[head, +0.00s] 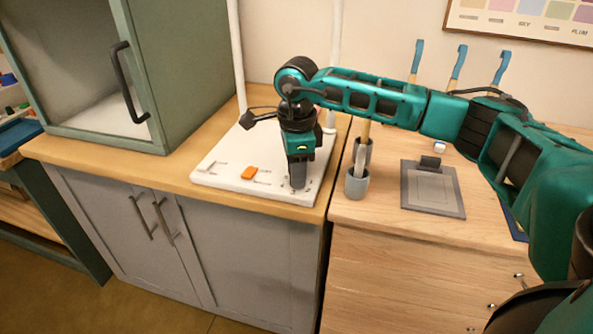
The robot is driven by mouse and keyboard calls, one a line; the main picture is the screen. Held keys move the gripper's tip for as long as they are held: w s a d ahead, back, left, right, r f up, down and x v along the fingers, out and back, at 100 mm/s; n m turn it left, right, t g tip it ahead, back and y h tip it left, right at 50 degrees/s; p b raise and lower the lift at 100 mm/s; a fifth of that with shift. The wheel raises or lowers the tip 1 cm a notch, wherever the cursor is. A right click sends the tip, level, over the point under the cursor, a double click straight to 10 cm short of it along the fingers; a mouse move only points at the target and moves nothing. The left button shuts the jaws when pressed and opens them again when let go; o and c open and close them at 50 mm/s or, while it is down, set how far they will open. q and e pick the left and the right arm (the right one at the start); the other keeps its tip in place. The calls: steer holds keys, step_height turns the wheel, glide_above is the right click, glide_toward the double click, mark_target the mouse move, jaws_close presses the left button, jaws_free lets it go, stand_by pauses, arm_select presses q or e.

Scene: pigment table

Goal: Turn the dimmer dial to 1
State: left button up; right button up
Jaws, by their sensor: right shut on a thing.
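A white panel (222,180) lies on the wooden counter, with small printed marks and an orange switch (249,173) on its front part. My right gripper (298,184) points straight down over the front right of the panel. Its jaws are shut on the dimmer dial, which is mostly hidden between the fingers. Small marks show around the fingertips, but I cannot read them or the dial's setting. My left gripper is not in view.
A green cabinet (185,75) with a black handle stands at the left. Grey cups (357,185) holding tools stand just right of the panel. A grey clipboard (433,190) lies on the right-hand table. White posts rise behind the panel.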

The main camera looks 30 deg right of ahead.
steer(key=shift+r+n, duration=0.1)
steer(key=shift+n, duration=0.2)
steer(key=o, duration=1.1)
steer(key=shift+c, duration=0.2)
step_height(320, 180, up, 13)
steer(key=shift+s, duration=0.15)
